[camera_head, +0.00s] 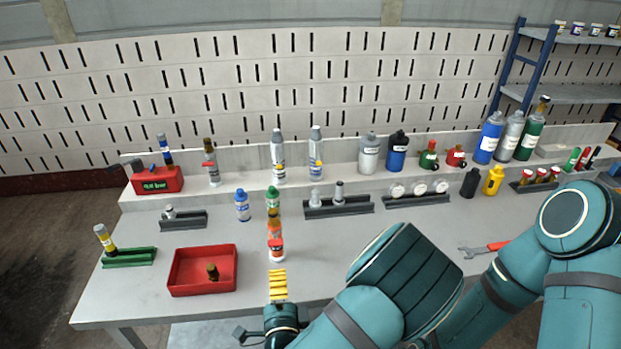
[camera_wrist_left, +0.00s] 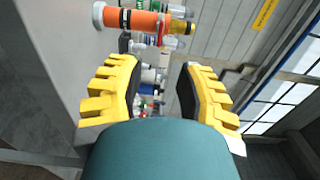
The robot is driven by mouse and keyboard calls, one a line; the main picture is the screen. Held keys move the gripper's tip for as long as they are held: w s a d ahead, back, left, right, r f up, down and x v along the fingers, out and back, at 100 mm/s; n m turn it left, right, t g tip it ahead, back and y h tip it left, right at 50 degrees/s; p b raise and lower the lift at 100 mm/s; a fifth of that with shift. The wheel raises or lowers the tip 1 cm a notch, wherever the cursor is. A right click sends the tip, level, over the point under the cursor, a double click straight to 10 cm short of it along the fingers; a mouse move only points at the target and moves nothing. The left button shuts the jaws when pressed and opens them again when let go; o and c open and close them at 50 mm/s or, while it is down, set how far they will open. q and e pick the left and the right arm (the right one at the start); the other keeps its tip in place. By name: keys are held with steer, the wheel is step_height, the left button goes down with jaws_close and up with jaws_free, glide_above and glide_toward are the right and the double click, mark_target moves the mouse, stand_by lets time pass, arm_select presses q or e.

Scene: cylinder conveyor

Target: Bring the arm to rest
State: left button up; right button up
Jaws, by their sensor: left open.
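My left gripper (camera_head: 278,285) shows in the head view as a stack of yellow fingers at the front edge of the table. In the left wrist view its two yellow fingers (camera_wrist_left: 160,80) stand apart with nothing between their tips. The orange bottle (camera_head: 275,246) stands upright on the table just beyond the gripper. The orange bottle also shows in the left wrist view (camera_wrist_left: 140,20), off to one side of the fingers and not held. My right gripper is not in view.
A red tray (camera_head: 204,287) holding a small dark part lies left of the gripper. A green rack (camera_head: 129,258) sits at the left edge. A wrench (camera_head: 484,249) lies at right. Several bottles and cans line the back ledge. The table between gripper and ledge is partly clear.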

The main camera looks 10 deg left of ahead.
arm_select(q)
steer(key=s+a+f+n+g+h, duration=0.15)
steer(key=s+f+n+g, duration=0.25)
steer(key=f+n+g, duration=0.6)
steer(key=s+d+f+n+g+h, duration=0.5)
steer(key=s+n+h, duration=0.1)
steer(key=s+h, duration=0.1)
steer(key=shift+s+f+n+g, duration=0.15)
steer(key=shift+s+n+g, duration=0.15)
steer(key=shift+g, duration=0.1)
stand_by(1.1)
